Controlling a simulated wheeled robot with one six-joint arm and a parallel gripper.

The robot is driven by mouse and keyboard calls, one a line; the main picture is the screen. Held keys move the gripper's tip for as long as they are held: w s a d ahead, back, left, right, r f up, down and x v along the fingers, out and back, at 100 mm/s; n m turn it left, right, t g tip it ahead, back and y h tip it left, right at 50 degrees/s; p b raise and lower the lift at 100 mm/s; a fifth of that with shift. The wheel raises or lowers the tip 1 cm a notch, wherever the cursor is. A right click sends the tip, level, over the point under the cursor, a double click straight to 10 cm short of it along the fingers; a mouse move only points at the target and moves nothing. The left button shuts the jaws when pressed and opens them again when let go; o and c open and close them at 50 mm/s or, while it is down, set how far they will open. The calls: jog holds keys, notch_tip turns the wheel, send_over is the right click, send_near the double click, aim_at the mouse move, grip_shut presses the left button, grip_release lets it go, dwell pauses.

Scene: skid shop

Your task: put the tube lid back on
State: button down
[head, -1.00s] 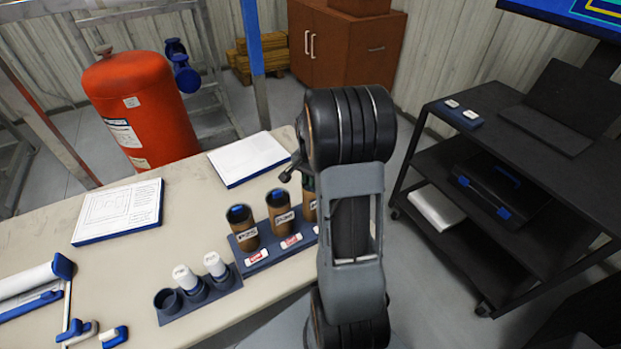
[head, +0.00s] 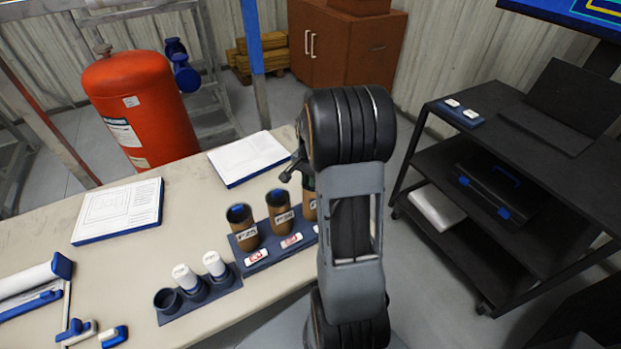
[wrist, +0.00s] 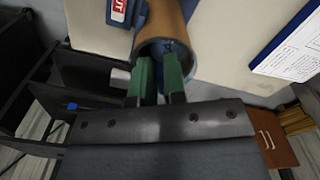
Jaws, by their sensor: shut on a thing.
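A brown tube (wrist: 163,27) stands at the right end of the dark blue tube rack (head: 262,260). The wrist view shows its open mouth with something dark blue inside. In the head view my arm hides most of this tube (head: 309,205). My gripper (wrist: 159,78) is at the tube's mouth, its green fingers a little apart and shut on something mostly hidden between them. I cannot clearly make out a lid there. Two more brown tubes, the left (head: 243,228) and the middle (head: 280,212), stand upright with blue at their tops.
A smaller holder (head: 200,302) carries two white-topped pieces (head: 184,278) and an empty left cup (head: 167,300). Two flat boards (head: 118,212) lie farther back on the table. A black cart (head: 480,215) stands to the right. The table's middle is clear.

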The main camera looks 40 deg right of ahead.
jog(key=c, duration=0.6)
grip_release()
jog(key=shift+r, duration=0.1)
dwell(0.3)
jog(key=shift+r+p, duration=0.65)
jog(key=shift+r, duration=0.05)
jog(key=shift+r+p, duration=2)
jog(key=shift+r, duration=0.7)
grip_shut()
